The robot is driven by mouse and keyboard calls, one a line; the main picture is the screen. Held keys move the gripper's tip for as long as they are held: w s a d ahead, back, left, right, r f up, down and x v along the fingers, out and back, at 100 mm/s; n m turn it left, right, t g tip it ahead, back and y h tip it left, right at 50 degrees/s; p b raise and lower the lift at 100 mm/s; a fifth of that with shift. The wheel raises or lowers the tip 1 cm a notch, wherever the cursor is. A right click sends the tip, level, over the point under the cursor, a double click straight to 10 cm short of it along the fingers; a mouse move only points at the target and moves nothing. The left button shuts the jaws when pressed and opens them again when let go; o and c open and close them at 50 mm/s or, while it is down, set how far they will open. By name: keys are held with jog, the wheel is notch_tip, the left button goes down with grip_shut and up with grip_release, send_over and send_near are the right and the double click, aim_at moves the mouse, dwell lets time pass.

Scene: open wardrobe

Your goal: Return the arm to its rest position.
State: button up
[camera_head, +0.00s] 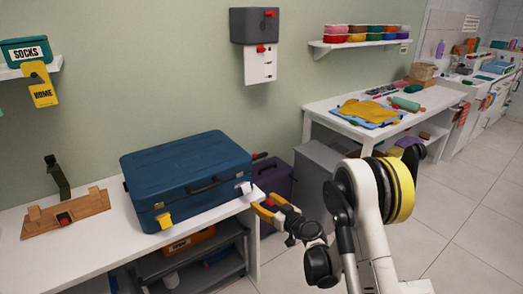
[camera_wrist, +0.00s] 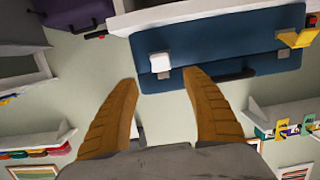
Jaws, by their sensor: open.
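My gripper (camera_head: 266,206) is in the lower middle of the head view, with yellow-orange fingers pointing left. It is beside the right end of the white table, near a closed blue case. In the wrist view my gripper (camera_wrist: 158,85) shows two ribbed orange fingers spread apart with nothing between them. My white arm (camera_head: 375,235) with a yellow and black band stands at the right of the gripper. The blue case (camera_head: 185,165) lies closed on the table; it also shows in the wrist view (camera_wrist: 220,50), upside down, beyond the fingertips.
The white table (camera_head: 100,240) holds the case and a wooden block rack (camera_head: 66,214). A purple suitcase (camera_head: 274,190) stands on the floor behind the gripper. A second white table (camera_head: 425,105) with a yellow cloth stands further back right. Tiled floor (camera_head: 470,225) is clear at right.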

jog(key=s+d+r+m+g+h, duration=0.1)
jog(key=s+d+r+g+h, duration=0.15)
jog(key=s+r, duration=0.55)
jog(key=s+d+r+m+g+h, duration=0.1)
jog(key=s+d+r, duration=0.2)
jog(key=s+r, duration=0.5)
jog(key=s+d+m+h, duration=0.1)
jog(key=s+d, duration=0.3)
jog(key=s, duration=0.3)
jog(key=s+d+r+m+g+h, duration=0.1)
jog(key=s+d, duration=0.3)
jog(key=s, duration=0.4)
jog(key=s+d+r+m+g+h, duration=0.1)
jog(key=s+d+m+h, duration=0.1)
jog(key=s, duration=0.6)
jog(key=shift+s+d+m+h, duration=0.15)
jog(key=shift+d+m+h, duration=0.25)
jog(key=shift+d+h, duration=0.4)
jog(key=shift+c, duration=0.5)
